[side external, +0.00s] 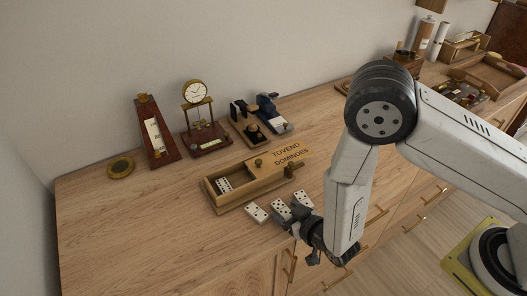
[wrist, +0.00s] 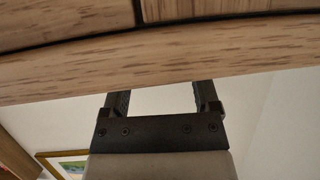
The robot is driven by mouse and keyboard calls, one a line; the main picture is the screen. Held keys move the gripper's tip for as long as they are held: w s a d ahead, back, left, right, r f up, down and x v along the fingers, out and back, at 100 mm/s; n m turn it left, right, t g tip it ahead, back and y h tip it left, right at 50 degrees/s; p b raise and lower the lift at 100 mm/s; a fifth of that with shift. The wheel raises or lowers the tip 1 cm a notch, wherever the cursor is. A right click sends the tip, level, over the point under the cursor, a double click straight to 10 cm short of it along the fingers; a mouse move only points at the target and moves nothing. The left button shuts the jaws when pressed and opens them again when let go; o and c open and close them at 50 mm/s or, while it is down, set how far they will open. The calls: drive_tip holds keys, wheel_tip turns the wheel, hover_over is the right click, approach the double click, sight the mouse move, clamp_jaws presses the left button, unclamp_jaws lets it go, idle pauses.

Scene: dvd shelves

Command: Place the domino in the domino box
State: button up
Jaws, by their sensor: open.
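The wooden domino box (side external: 235,200) stands on the cabinet top, with several white dominoes inside its left end. Its lid (side external: 288,154), lettered "TOVEND DOMINOES", is at its right end. Three white dominoes lie in a row in front of the box: a left one (side external: 256,212), a middle one (side external: 281,207) and a right one (side external: 303,199). My gripper (side external: 297,221) is at the cabinet's front edge, close to the middle and right dominoes. In the wrist view my gripper (wrist: 161,97) has its fingers apart with nothing seen between them. No domino shows there.
The wooden cabinet edge (wrist: 160,65) crosses the wrist view close to the fingers. Behind the box stand a clock (side external: 197,110), a thermometer-like stand (side external: 156,135) and small instruments (side external: 250,125). A round brass piece (side external: 120,167) lies at left. The front left top (side external: 150,230) is clear.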

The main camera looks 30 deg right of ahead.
drive_tip(key=v, duration=0.7)
drive_tip(key=shift+s, duration=0.25)
drive_tip(key=shift+a, duration=0.1)
idle(0.4)
drive_tip(key=w+d+r+g, duration=0.1)
drive_tip(key=w+g, duration=0.1)
drive_tip(key=w+d+r+m+g, duration=0.1)
drive_tip(key=w+d+r, duration=0.1)
drive_tip(key=shift+r+m+g, duration=0.1)
drive_tip(key=shift+m+g, duration=0.2)
drive_tip(key=shift+g, duration=0.1)
drive_tip(key=s+d+r+g, duration=0.3)
drive_tip(key=d+r, duration=0.2)
drive_tip(key=d, duration=0.2)
drive_tip(key=s+d+r+g+h, duration=0.1)
drive_tip(key=s+d+r+g, duration=0.2)
drive_tip(key=d+r, duration=0.3)
drive_tip(key=d+g, duration=0.1)
drive_tip(key=d, duration=0.1)
drive_tip(key=shift+d+r, duration=0.15)
drive_tip(key=shift+d, duration=0.1)
drive_tip(key=o, duration=0.3)
drive_tip(key=shift+s, duration=0.2)
